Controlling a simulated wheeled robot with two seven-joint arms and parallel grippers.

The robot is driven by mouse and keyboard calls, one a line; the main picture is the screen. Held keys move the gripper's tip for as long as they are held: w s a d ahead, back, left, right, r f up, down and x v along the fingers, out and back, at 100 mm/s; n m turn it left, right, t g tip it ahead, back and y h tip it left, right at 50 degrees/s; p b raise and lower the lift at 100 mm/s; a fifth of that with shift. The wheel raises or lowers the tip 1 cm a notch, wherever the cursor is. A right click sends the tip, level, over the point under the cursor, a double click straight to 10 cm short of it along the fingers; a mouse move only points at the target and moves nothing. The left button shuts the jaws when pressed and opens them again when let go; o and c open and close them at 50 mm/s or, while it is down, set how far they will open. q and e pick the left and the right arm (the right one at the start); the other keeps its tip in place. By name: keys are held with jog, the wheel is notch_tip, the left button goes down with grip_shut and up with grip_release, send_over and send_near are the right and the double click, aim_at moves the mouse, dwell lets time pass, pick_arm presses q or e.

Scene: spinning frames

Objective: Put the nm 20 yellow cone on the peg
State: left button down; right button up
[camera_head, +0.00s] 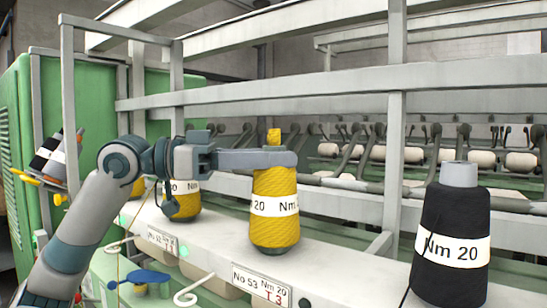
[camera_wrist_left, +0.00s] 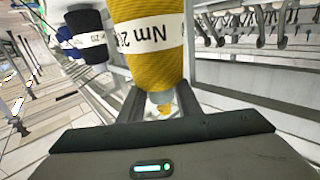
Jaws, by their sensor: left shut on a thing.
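The yellow cone (camera_head: 275,232) with a white "Nm 20" band stands upright at the middle of the head view, over the pale ledge. My left gripper (camera_head: 270,158) is shut on its narrow top, with a small yellow tip (camera_head: 273,136) showing above the fingers. The wrist view shows the yellow cone (camera_wrist_left: 150,62) upside down, its narrow end between the fingers of my left gripper (camera_wrist_left: 161,103). Its base is close to the ledge; I cannot tell whether it touches. No bare peg shows clearly under it. My right gripper is out of view.
A second yellow cone (camera_head: 186,204) stands behind to the left on the ledge (camera_head: 215,262). A black "Nm 20" cone (camera_head: 452,272) stands at the right. A grey rail (camera_head: 300,90) and post (camera_head: 397,130) run behind. A white curled hook (camera_head: 192,292) juts out in front.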

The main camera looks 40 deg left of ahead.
pick_arm(q)
jog(key=shift+f, duration=0.15)
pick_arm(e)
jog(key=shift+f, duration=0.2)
pick_arm(q)
jog(key=c, duration=1.2)
grip_release()
jog(key=shift+s+a+f+b, duration=0.1)
jog(key=shift+s+a+b, duration=0.25)
jog(key=shift+b, duration=0.2)
jog(key=b+v, duration=0.7)
jog(key=v, duration=0.9)
jog(key=shift+s, duration=0.25)
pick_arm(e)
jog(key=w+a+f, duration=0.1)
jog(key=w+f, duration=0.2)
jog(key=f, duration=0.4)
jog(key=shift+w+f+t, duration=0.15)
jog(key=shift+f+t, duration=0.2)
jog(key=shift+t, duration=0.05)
